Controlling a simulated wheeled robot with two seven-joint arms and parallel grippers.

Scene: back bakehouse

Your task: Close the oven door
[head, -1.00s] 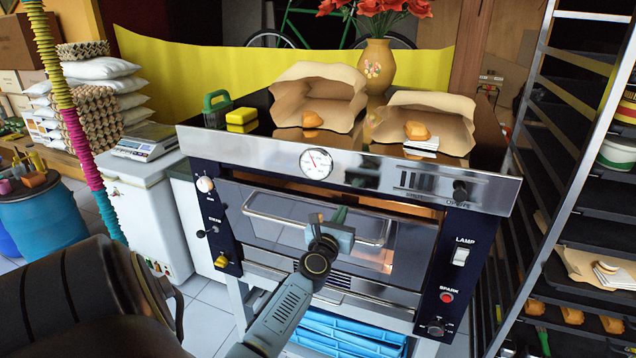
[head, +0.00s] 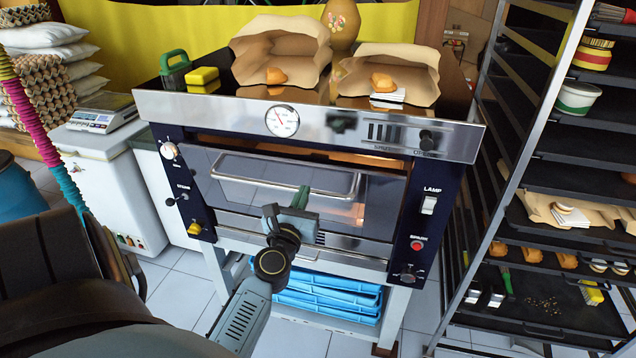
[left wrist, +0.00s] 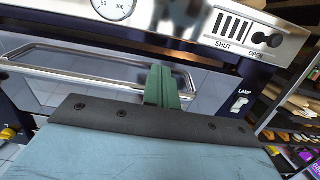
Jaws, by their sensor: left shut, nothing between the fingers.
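The oven (head: 398,200) faces me. Its glass-fronted door (head: 235,195) is near upright, with a glowing gap along its top edge, so it looks slightly ajar. A chrome bar handle (head: 240,178) crosses the door; it also fills the left of the left wrist view (left wrist: 60,51). My left gripper (head: 302,198) is in front of the door, near the right part of the handle. Its green fingers are shut and empty, also seen in the left wrist view (left wrist: 161,88). I cannot tell whether they touch the door. My right gripper is out of view.
Paper bags (head: 280,50) with buns, a yellow sponge (head: 203,76) and a vase (head: 341,22) stand on the oven top. A tray rack (head: 535,150) is close on the right. Blue crates (head: 330,300) sit below the oven. A white chest with a scale (head: 103,112) stands left.

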